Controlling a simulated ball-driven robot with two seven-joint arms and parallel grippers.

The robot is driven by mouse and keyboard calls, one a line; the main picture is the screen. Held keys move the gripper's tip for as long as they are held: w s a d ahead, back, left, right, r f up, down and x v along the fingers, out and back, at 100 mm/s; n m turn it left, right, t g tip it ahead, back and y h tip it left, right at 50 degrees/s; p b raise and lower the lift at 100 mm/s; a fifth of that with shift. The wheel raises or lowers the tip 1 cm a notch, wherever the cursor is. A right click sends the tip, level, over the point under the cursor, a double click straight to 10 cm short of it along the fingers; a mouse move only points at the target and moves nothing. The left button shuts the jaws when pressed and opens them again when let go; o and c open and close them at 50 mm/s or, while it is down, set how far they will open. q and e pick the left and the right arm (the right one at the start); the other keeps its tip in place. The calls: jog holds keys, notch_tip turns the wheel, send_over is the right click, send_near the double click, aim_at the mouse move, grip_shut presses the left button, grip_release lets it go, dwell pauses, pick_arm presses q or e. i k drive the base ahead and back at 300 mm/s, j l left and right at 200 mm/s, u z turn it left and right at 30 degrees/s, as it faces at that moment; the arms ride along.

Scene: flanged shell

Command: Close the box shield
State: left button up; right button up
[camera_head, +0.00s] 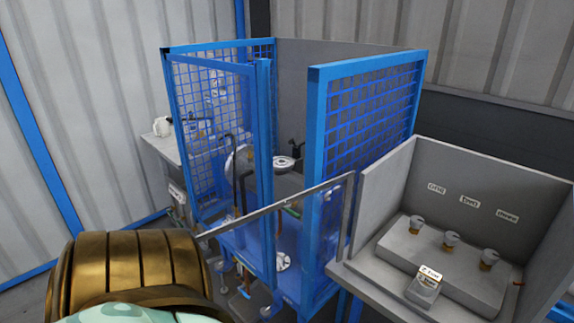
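The box shield (265,165) is a blue-framed mesh enclosure in the middle of the head view. Its left front panel (215,140) and right panel (370,115) stand upright, with an open gap between them at the front. Through the gap I see black and white fittings (283,163) inside. A grey metal-edged bar (285,207) slopes across the front below the gap, rising to the right. A bronze ribbed cylinder with a pale green part, likely my own arm, fills the lower left. Neither gripper's fingers show.
A grey console (440,262) with several knobs and small labels stands at the right, close to the shield. A grey shelf (160,150) with a white object adjoins the shield's left side. Corrugated walls (90,100) stand behind and left.

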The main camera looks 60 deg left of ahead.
aim_at(349, 177)
jog(key=k+j+z, duration=0.1)
jog(key=j, duration=0.35)
jog(key=k+j+z, duration=0.1)
jog(key=k+j, duration=0.45)
jog(key=j, duration=0.35)
jog(key=k+j+z, duration=0.15)
jog(key=j, duration=0.25)
jog(key=k+j+z, duration=0.15)
jog(key=j, duration=1.05)
jog(key=i, duration=0.05)
